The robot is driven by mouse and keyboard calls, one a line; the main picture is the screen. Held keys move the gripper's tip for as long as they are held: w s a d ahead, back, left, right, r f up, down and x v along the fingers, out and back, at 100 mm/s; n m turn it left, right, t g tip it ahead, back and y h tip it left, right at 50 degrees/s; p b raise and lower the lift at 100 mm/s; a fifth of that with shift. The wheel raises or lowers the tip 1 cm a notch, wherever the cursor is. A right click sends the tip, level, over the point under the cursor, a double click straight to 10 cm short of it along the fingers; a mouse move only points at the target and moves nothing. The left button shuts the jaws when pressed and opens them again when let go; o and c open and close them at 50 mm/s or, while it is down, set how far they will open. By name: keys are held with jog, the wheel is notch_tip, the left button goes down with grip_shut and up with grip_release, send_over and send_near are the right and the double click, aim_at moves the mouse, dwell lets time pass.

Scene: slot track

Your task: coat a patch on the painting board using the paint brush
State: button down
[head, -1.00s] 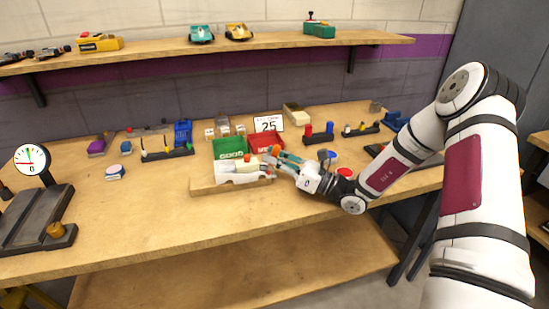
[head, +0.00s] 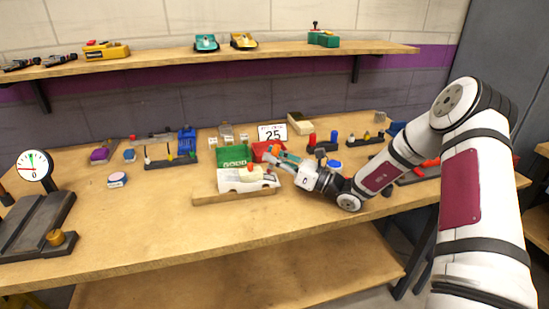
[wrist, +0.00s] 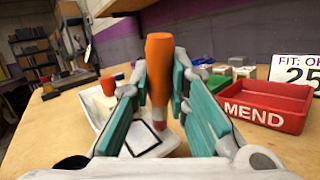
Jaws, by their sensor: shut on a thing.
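My gripper (wrist: 160,95) has teal fingers and is shut on the paint brush (wrist: 158,55), whose orange handle stands nearly upright between them. A black-outlined square patch (wrist: 146,138) lies on the white surface just below the brush.
A red MEND tray (wrist: 265,104) is close on the right in the wrist view. A green GOOD tray (head: 234,156) stands behind the board. A sign reading 25 (head: 272,132) is at the back.

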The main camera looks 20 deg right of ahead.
jog(key=shift+s+a+p, duration=0.15)
jog(key=shift+s+p, duration=1.35)
jog(key=shift+s, duration=1)
jog(key=shift+a, duration=0.15)
jog(key=shift+w+b, duration=0.8)
jog(key=shift+w, duration=1.85)
jog(key=shift+s+p, duration=1.8)
jog(key=shift+s, duration=0.85)
notch_tip(320, 180, up, 6)
jog(key=d+p, duration=0.1)
jog(key=p, duration=0.2)
jog(key=shift+d, duration=0.35)
jog(key=shift+f, duration=0.1)
